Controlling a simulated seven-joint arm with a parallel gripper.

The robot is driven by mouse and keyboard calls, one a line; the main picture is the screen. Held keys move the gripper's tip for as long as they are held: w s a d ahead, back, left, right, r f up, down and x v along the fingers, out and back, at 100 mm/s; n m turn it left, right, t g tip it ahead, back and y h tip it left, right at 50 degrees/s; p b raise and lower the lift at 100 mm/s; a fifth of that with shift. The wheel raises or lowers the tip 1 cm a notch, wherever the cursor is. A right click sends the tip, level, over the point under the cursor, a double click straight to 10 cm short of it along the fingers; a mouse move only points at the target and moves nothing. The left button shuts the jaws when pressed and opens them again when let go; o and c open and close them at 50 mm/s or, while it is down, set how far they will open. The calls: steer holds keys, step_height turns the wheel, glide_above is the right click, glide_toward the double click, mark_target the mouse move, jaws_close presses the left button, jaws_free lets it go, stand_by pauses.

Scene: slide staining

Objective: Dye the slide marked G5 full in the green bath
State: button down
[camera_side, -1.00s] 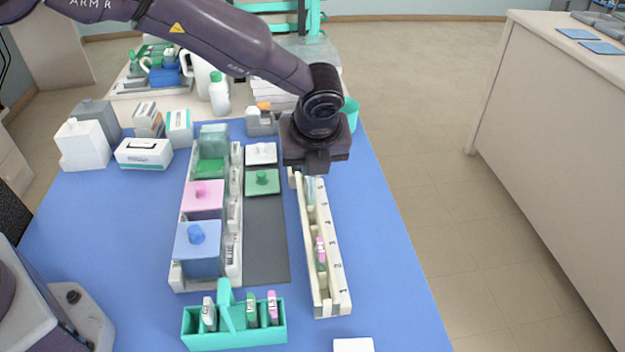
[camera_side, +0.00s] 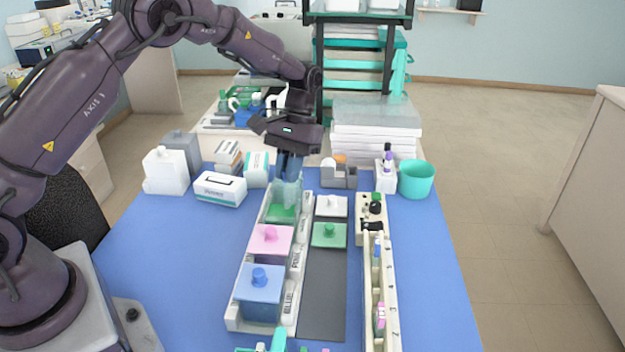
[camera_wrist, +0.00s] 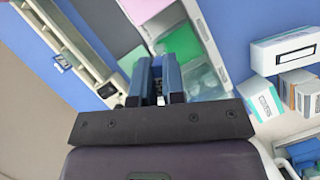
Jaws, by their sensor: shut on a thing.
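My gripper (camera_side: 288,178) points down at the far end of the bath row, fingertips at the clear bath (camera_side: 290,193). It is shut on a thin slide, mostly hidden between the fingers; its marking cannot be read. A small pale part shows between the fingers in the wrist view (camera_wrist: 160,99). The green bath (camera_side: 281,213) is uncovered, just nearer than the clear bath; its green also shows in the wrist view (camera_wrist: 182,43). The green lid (camera_side: 329,235) lies on the dark mat. How deep the slide sits cannot be told.
Pink (camera_side: 270,239) and blue (camera_side: 259,283) lids cover the nearer baths. A white lid (camera_side: 331,206) lies beyond the green lid. A long cream rack (camera_side: 391,300) holds a few slides on the right. Boxes (camera_side: 220,189) stand left of the baths, a teal cup (camera_side: 416,179) far right.

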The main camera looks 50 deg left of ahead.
mark_target(280, 198)
steer(key=shift+s+a+f+n+t+h, duration=0.15)
steer(key=shift+a+f+n+h, duration=0.2)
steer(key=shift+f+n, duration=0.7)
steer(key=shift+s+a+f+n+t+h, duration=0.15)
steer(key=shift+a+f+n, duration=0.35)
steer(key=shift+f, duration=1.15)
steer(key=shift+s+a+f+n+t+h, duration=0.15)
steer(key=shift+a+f+n, duration=0.25)
steer(key=shift+f+n, duration=0.65)
steer(key=shift+w+f+m, duration=0.1)
steer(key=shift+f+m, duration=0.2)
stand_by(4.0)
